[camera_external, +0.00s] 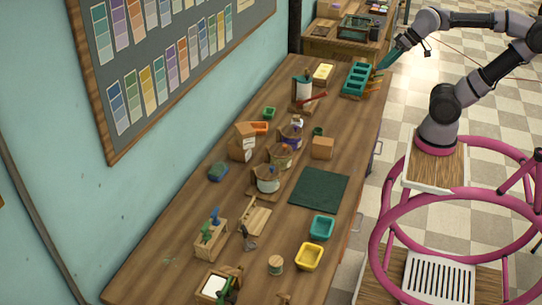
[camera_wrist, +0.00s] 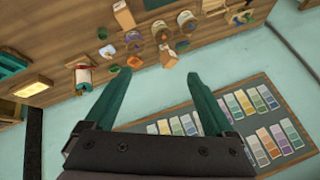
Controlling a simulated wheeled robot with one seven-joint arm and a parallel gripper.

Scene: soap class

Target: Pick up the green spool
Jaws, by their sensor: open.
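A small dark green object, likely the green spool (camera_external: 318,131), stands on the wooden table behind the cardboard cube, close to the jars. It is too small to make out its shape. In the wrist view a small green thing (camera_wrist: 102,33) near the upper middle looks like the same one, left of and above the left fingertip. My gripper (camera_external: 386,62) is at the table's far right edge, well away from the spool, near the teal rack. In the wrist view the two teal fingers of my gripper (camera_wrist: 158,75) are spread wide with nothing between them.
The table (camera_external: 185,263) is crowded. A teal rack (camera_external: 358,80), a holder with a red arm (camera_external: 303,90), jars (camera_external: 281,155) and a cardboard cube (camera_external: 322,148) stand around the spool. A dark green mat (camera_external: 319,190) lies bare. The wall board (camera_external: 180,60) runs alongside.

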